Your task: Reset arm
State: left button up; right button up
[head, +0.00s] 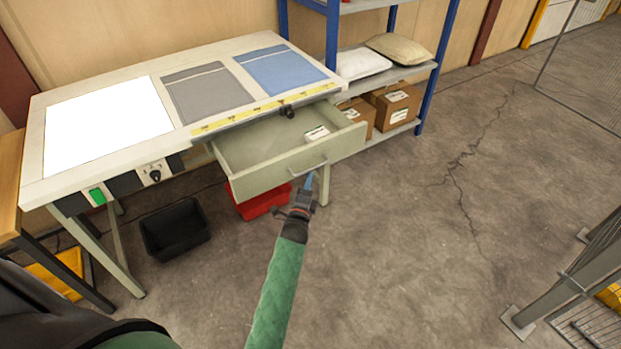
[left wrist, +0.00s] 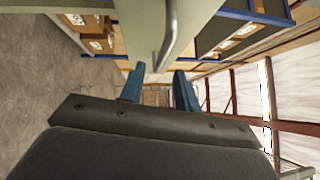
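My left gripper (head: 307,184) is just in front of the open drawer (head: 275,178) of the workbench. In the left wrist view its two blue fingers (left wrist: 158,84) stand apart with nothing between them. The drawer's metal handle (head: 308,167) is close to the fingertips; it also shows in the left wrist view (left wrist: 172,40), just beyond the fingers. I cannot tell whether they touch. The drawer is pulled out and holds a small white-labelled item (head: 317,133). My right gripper is in neither view.
The workbench (head: 140,78) carries a white panel (head: 107,125), a grey cloth piece (head: 206,92) and a blue one (head: 280,69). A black bin (head: 174,228) and a red bin (head: 262,203) stand below. A blue shelf (head: 432,75) holds pillows and boxes.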

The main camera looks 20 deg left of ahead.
pick_arm(q)
jog(key=shift+s, duration=0.6)
notch_tip(320, 180, down, 6)
jog(key=s+a+n+g+y, duration=0.15)
jog(key=n+g, duration=0.35)
jog(key=n, duration=0.5)
jog(key=s+d+r+n+g+h, duration=0.1)
jog(key=s+d+n+g+h, duration=0.3)
jog(key=s, duration=1.1)
jog(key=s+d+r+n+g+h, duration=0.1)
jog(key=s+d+n+g, duration=0.2)
jog(key=s+d+g, duration=0.8)
jog(key=s+a+f+t, duration=0.1)
jog(key=s+f, duration=0.1)
jog(key=s, duration=0.5)
jog(key=s+a+f+t, duration=0.1)
jog(key=s+a+f, duration=0.1)
jog(key=s, duration=0.6)
jog(key=shift+s+a+f+m, duration=0.15)
jog(key=shift+a+f+m, duration=0.1)
jog(key=shift+m, duration=0.15)
